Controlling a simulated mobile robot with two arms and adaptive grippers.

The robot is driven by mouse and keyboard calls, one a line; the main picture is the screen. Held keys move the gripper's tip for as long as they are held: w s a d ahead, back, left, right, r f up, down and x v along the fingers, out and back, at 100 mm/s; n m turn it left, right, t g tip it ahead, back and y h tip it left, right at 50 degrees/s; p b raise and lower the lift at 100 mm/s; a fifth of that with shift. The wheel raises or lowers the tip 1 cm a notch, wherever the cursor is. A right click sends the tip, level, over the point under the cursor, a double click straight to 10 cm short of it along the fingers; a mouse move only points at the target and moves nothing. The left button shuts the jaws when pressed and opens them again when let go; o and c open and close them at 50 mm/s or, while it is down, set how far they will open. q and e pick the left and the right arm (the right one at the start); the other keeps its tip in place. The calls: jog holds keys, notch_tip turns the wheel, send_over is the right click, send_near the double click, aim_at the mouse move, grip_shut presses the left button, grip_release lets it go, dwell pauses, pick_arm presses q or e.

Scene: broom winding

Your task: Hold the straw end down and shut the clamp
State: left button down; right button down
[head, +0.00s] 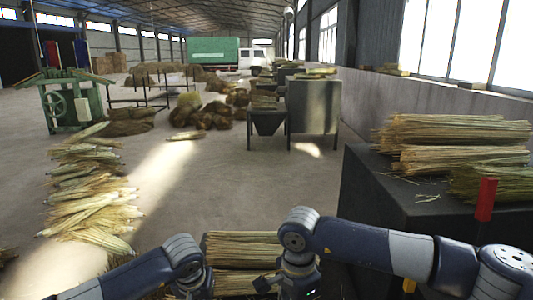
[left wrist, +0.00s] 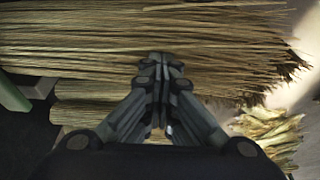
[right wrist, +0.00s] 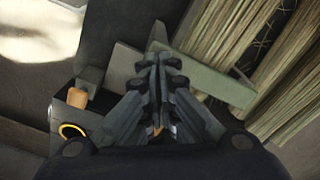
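Straw (head: 243,248) lies in bundles at the bottom centre of the head view, partly hidden by my arms. In the left wrist view long straw (left wrist: 110,45) runs across the picture. My left gripper (left wrist: 162,62) has its fingers together over this straw; I see none clearly between them. My right gripper (right wrist: 158,62) also has its fingers together, over a grey-green bar (right wrist: 222,86) beside more straw (right wrist: 225,35). Whether it touches the bar is unclear. I cannot tell for certain which part is the clamp. An orange-tipped part (right wrist: 77,98) shows left of the right gripper.
A dark table (head: 375,200) on the right carries straw bundles (head: 450,130). A red handle (head: 486,200) stands in front of it. Corn-like bundles (head: 95,195) lie on the floor at left, near a green machine (head: 70,103). The floor in the middle is open.

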pick_arm(q)
jog(key=shift+f, duration=0.1)
dwell(0.3)
pick_arm(e)
jog(key=shift+r, duration=3)
notch_tip(320, 180, up, 12)
jog(key=shift+s, duration=0.15)
jog(key=shift+r, duration=0.1)
